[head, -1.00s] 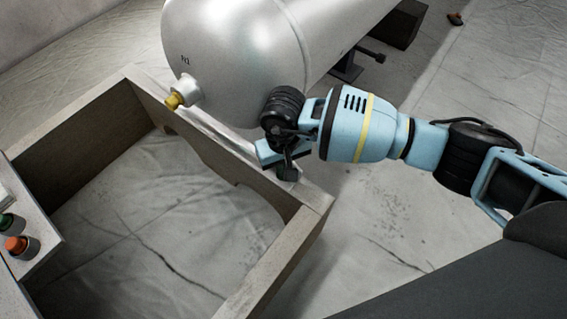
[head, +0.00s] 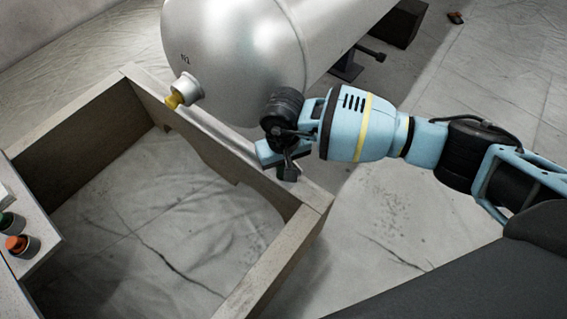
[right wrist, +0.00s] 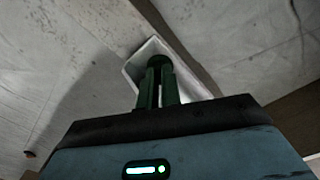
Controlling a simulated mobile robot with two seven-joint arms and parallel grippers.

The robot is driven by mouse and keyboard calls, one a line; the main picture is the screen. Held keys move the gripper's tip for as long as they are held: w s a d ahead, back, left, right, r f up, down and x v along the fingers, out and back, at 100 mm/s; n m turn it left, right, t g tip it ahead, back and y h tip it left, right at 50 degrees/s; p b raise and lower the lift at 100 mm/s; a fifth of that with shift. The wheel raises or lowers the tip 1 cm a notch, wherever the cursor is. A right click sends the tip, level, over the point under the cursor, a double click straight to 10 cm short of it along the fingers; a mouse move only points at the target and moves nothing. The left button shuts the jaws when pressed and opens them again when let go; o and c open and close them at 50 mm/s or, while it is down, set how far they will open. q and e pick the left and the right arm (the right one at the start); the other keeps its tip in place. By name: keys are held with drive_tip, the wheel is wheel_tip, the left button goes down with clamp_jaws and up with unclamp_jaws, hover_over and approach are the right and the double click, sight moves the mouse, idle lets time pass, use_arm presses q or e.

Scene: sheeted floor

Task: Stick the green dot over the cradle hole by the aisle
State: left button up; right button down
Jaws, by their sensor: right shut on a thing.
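My right gripper (head: 287,172) is at the frame's right-hand plank, below the tank's near end. In the right wrist view its two dark green fingers (right wrist: 157,85) are close together, shut on a small dark green round piece (right wrist: 160,62), which looks like the green dot. A pale square-edged piece (right wrist: 135,68) shows around the fingertips; I cannot tell whether it is held or lies behind. The cradle, seemingly the wooden frame (head: 70,98), has curved cut-outs in its right plank. I cannot make out the hole; the gripper may cover it. My left gripper is not in view.
A ledge (head: 40,255) at left carries a green-topped piece (head: 10,224) and an orange-topped piece (head: 20,245). Creased sheeting (head: 400,215) covers the open floor at right.

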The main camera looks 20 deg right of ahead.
drive_tip(key=shift+f, duration=0.1)
drive_tip(key=c, duration=1.5)
unclamp_jaws()
drive_tip(key=shift+d, duration=0.1)
drive_tip(key=shift+d, duration=0.15)
drive_tip(key=shift+w, duration=0.1)
drive_tip(key=shift+r, duration=0.5)
drive_tip(key=r+p, duration=0.3)
drive_tip(key=r, duration=0.3)
drive_tip(key=shift+a+r, duration=0.1)
drive_tip(key=shift+a, duration=0.1)
drive_tip(key=shift+a+r, duration=0.1)
drive_tip(key=shift+r, duration=0.3)
